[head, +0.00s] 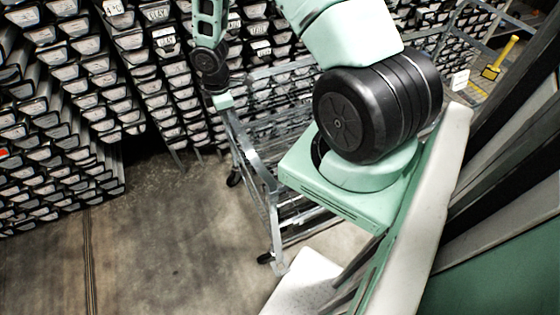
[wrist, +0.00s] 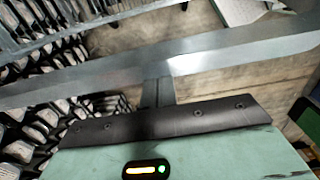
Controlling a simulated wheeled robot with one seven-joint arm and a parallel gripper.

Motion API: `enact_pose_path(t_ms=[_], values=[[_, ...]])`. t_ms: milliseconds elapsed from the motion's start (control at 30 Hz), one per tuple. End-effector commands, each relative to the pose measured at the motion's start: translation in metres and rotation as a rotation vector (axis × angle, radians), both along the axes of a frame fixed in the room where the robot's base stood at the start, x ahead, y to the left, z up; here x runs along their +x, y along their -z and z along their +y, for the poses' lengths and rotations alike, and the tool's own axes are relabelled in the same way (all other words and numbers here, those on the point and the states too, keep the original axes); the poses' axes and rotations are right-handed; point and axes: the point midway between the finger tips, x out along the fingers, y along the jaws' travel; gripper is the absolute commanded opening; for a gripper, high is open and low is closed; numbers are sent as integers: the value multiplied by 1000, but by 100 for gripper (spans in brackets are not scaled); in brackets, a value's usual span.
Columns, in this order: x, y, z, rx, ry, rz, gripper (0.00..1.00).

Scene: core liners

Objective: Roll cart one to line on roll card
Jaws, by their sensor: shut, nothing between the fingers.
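A grey metal cart (head: 262,172) with shelves and dark caster wheels stands behind and left of my arm's base; my arm hides part of it. My gripper (head: 222,101) is shut and empty at the top of the cart's left end. I cannot tell whether it touches the cart. In the wrist view, a broad metal cart rail (wrist: 215,55) crosses just beyond the dark edge of my gripper (wrist: 165,122), with a post below it. A thin straight floor line (head: 90,262) runs at the lower left. I cannot make out which thing is the roll card.
Racks of labelled core trays (head: 75,75) fill the left and back. Bare concrete floor (head: 175,235) lies open left of the cart. A yellow-handled tool (head: 497,60) stands at the upper right, near a small white label (head: 460,80).

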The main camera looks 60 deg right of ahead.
Motion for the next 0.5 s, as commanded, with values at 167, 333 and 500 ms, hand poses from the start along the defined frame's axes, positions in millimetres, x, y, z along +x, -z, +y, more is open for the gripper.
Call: enact_pose_path(t_ms=[167,333,500], values=[[-4,0,-7,-5,5,5,0],[-8,0,-12,-7,6,9,0],[-10,0,-17,-8,7,10,0]])
